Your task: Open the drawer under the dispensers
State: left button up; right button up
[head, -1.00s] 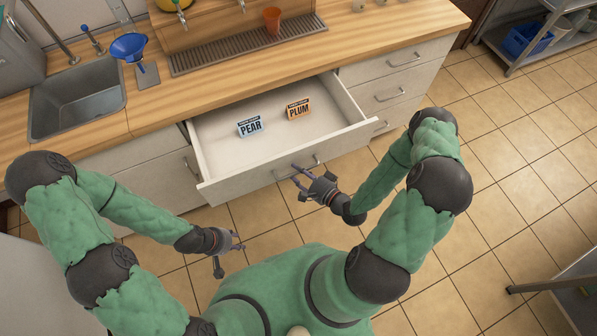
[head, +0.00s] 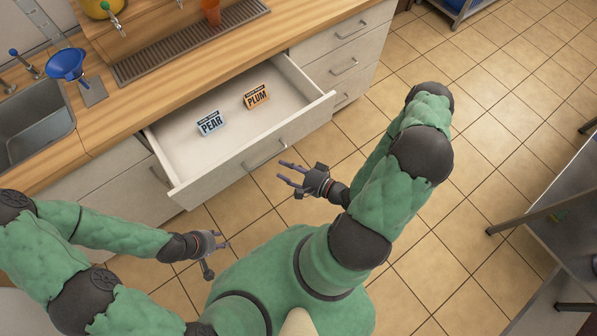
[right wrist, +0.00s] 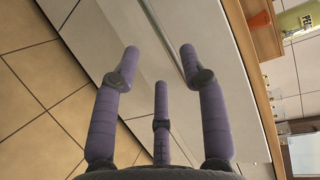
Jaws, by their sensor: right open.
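The drawer (head: 178,155) under the dispensers stands pulled out from the counter. A blue-and-white PEAR card (head: 211,123) and an orange PLUM card (head: 256,97) stand inside it. The drawer's bar handle (head: 264,154) is on its front panel. My right gripper (head: 286,173) is open and empty, in front of the drawer and a little to the right of the handle, apart from it. In the right wrist view its spread fingers (right wrist: 160,75) have nothing between them. My left gripper (head: 217,246) appears open and empty, over the floor in front of the drawer's left part.
The wooden counter (head: 100,120) carries a sink (head: 35,125), a blue funnel (head: 66,64), an orange cup (head: 211,12) and a drip grille (head: 185,45). Closed drawers (head: 345,60) are to the right. A metal table (head: 560,205) stands at far right. Tiled floor (head: 450,200) between is clear.

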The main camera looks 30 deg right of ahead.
jog(key=shift+v, duration=2.05)
jog(key=w+a+f+n+g+h, duration=0.1)
jog(key=w+a+f+n+g, duration=0.3)
jog(key=a+f+n+g, duration=0.25)
jog(key=s+a+f+n+g+h, duration=0.1)
jog(key=s+a+f+n+g, duration=0.1)
jog(key=s+a+n+g, duration=0.3)
jog(key=a+g, duration=0.1)
jog(key=g, duration=0.1)
jog(key=shift+s+a+f+g+h, duration=0.25)
jog(key=shift+a+f+g+h, duration=0.05)
jog(key=shift+f+g+h, duration=0.1)
